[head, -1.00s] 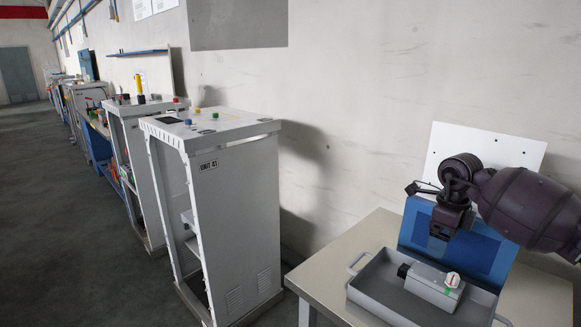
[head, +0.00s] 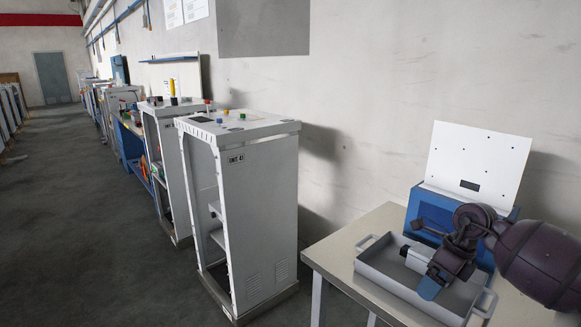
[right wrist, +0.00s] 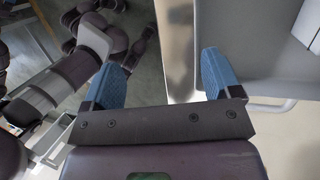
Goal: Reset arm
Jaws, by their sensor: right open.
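My right gripper (head: 433,288) hangs over the front right part of the grey tray (head: 372,279) in the head view, hiding part of the tray and of the white box. In the right wrist view my right gripper (right wrist: 162,78) is open, its two blue fingers wide apart with nothing between them but the table edge and floor behind. The white box (head: 415,257) with a dark end lies in the tray, apart from the fingers as far as I can tell. The tray also fills the upper right of the wrist view (right wrist: 250,45). My left gripper is not in view.
The tray stands on a beige table (head: 340,252) with a blue holder (head: 424,212) and a white perforated panel (head: 478,165) behind it. A tall grey open cabinet (head: 262,210) stands left of the table. The floor further left is clear.

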